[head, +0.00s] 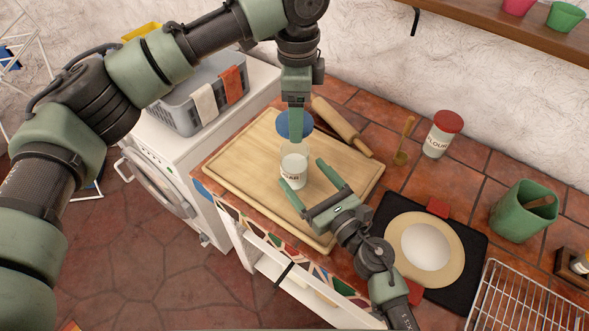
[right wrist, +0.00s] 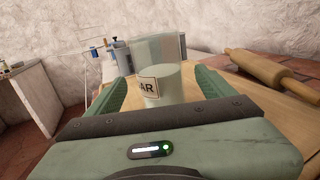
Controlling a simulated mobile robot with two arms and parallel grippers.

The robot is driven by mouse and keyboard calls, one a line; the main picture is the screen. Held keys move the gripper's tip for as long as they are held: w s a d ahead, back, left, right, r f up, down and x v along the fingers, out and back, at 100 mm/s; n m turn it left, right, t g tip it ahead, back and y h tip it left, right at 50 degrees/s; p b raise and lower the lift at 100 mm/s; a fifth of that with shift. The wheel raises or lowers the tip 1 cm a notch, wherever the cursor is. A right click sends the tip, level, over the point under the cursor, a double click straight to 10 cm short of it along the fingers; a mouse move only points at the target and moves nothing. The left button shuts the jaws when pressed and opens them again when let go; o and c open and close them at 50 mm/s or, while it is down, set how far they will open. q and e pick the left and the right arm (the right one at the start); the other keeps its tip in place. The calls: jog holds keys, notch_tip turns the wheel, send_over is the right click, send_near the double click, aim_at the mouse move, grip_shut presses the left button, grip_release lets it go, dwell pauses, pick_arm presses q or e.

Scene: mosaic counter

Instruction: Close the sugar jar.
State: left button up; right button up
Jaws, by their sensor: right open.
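The sugar jar (head: 294,166) stands upright and open-topped on the wooden board. It is clear, with white contents and a label; it also shows in the right wrist view (right wrist: 165,88). A round blue lid (head: 283,124) appears above the jar, apart from it. My left gripper (head: 296,132) points down at the lid and seems shut on it; its fingers are seen edge-on, partly covering the lid. My right gripper (head: 312,182) is open. In the right wrist view its two fingers lie on either side of the jar, with gaps to it.
A flour jar with red lid (head: 442,134), a plate (head: 452,232) on a black mat, a green pot (head: 522,212) and a wire rack (head: 525,300) stand right.

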aim_at(288, 156)
jog(key=x, duration=0.5)
grip_shut()
pick_arm(q)
jog(key=shift+f, duration=2.45)
